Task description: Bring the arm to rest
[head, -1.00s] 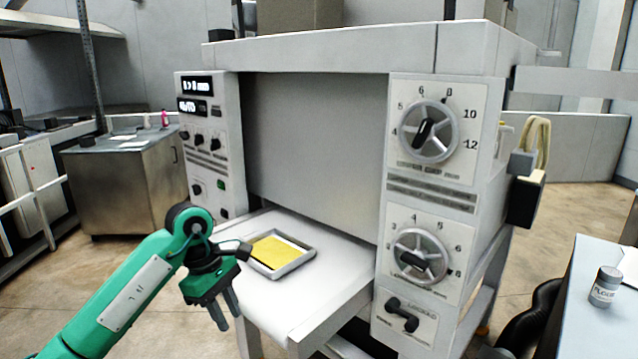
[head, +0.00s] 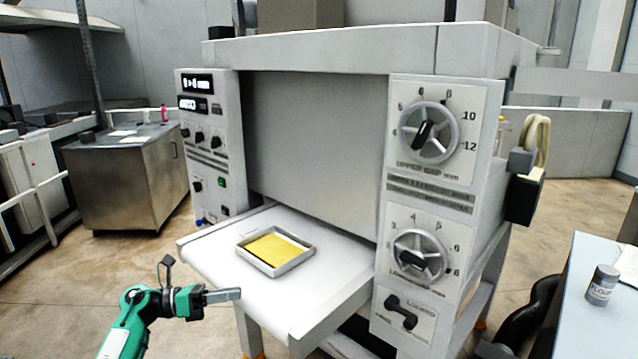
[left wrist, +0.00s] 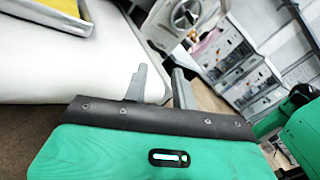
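My left gripper (head: 238,294) is low in the head view, in front of the machine's left side. Its fingers point right, beside the near left edge of the white feed table (head: 215,262). In the left wrist view the two fingers (left wrist: 160,78) stand apart with an empty gap between them. The gripper is clear of the tray and holds nothing. My right gripper is not in view.
A grey tray (head: 294,264) with a yellow sheet (head: 270,247) lies on the feed table of the roller sheeter (head: 320,60). A metal cabinet (head: 135,180) stands back left. A flour jar (head: 602,287) stands on a table (head: 577,310) at right.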

